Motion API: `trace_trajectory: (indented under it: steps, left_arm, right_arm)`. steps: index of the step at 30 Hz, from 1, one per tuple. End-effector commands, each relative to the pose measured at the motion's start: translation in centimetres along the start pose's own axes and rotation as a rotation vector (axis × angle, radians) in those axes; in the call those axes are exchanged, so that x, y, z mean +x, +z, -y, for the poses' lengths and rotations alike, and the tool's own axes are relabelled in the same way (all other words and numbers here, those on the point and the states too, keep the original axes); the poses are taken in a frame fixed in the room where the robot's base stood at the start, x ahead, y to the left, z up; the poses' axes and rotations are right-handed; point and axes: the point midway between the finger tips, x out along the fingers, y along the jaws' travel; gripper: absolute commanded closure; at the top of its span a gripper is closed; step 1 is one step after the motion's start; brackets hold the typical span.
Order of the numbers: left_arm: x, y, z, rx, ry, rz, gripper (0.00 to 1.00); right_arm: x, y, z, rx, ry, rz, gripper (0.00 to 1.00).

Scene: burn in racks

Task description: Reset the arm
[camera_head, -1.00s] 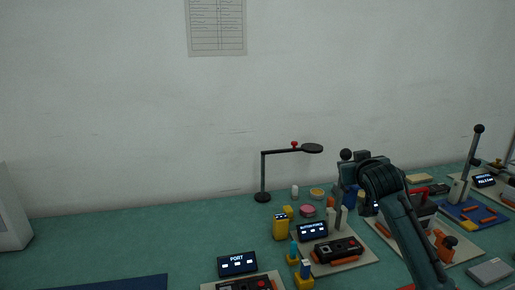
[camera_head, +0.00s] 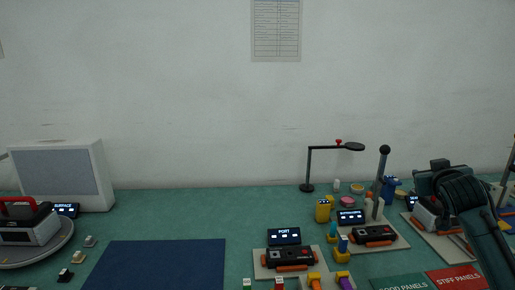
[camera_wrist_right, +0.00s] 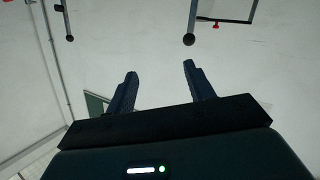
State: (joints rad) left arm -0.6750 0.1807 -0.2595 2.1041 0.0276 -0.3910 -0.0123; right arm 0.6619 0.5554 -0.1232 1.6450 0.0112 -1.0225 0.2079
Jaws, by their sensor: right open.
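My right arm comes in at the right edge of the head view, over the benchtop's right side. Its gripper shows in the right wrist view (camera_wrist_right: 158,82), with two dark fingers apart and nothing between them. A plain pale surface fills the space beyond the fingers. In the head view I cannot make out the fingertips; the dark wrist hides part of the equipment behind it. My left gripper is in neither view.
The green bench (camera_head: 190,212) carries a blue mat (camera_head: 160,265), a PORT display (camera_head: 284,236) with a test fixture, a black lamp (camera_head: 308,165) and a lever post (camera_head: 383,165). A white box (camera_head: 65,175) and round turntable (camera_head: 60,245) stand at left. Green and red panel mats (camera_head: 458,278) lie front right.

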Motion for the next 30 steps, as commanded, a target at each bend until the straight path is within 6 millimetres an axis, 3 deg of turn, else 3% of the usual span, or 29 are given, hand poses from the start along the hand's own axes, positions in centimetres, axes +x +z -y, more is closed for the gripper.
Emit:
trace_trajectory:
  steps: [1,2,3,8,14,17,21,24,30]
  left_arm:
    - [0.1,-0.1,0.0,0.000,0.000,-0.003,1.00]
    - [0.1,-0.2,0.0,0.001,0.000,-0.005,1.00]
    - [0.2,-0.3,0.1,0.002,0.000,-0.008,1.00]
    - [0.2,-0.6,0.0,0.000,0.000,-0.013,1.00]
    - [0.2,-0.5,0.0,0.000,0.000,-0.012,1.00]
    - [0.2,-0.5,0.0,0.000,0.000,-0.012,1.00]
    - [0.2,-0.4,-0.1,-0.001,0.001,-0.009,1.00]
    - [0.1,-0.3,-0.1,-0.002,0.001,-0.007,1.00]
    - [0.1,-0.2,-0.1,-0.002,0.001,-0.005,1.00]
  right_arm:
    - [0.0,0.0,-2.1,-0.028,0.038,0.000,0.47]
    - [0.0,0.5,-2.4,-0.044,0.043,0.005,0.47]
    - [0.0,2.5,-0.5,-0.065,0.008,0.016,0.47]
    - [-0.9,8.1,3.1,-0.149,-0.070,0.033,0.47]
    - [-4.2,17.1,8.5,-0.259,-0.211,0.064,0.47]
    - [-7.5,22.7,11.6,-0.314,-0.313,0.085,0.47]
    - [-13.9,30.1,15.4,-0.364,-0.469,0.114,0.47]
    - [-18.4,33.8,17.3,-0.377,-0.562,0.130,0.47]
    - [-26.0,38.4,19.4,-0.372,-0.701,0.160,0.47]
